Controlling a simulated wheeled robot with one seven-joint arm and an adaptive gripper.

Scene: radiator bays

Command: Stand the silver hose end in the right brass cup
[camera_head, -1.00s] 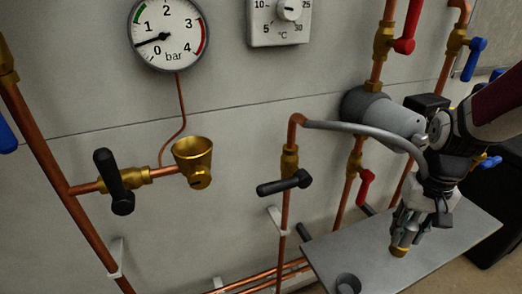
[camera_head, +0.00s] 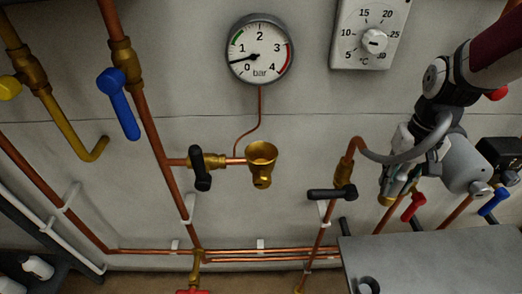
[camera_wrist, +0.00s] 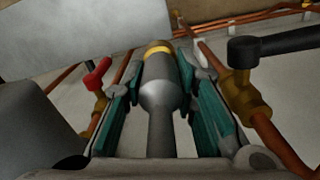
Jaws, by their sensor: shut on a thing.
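My gripper (camera_head: 388,192) is shut on the silver hose end (camera_wrist: 160,95), a grey metal cylinder with a brass ring at its tip. In the wrist view, it lies between the two teal-padded fingers (camera_wrist: 160,85). In the head view, its brass tip points down, and the grey hose arcs from it to a copper elbow on its left. One brass cup (camera_head: 262,153) shows, an open funnel on the wall below the pressure gauge. It is left of my gripper and apart from it. No second cup is in view, so I cannot tell left from right.
A black-handled valve (camera_head: 332,193) stands between the cup and my gripper. Another black handle (camera_head: 201,168) is just left of the cup. A grey shelf (camera_head: 440,262) with a dark round holder (camera_head: 368,285) lies below. A red handle (camera_head: 413,205) is close right of my gripper.

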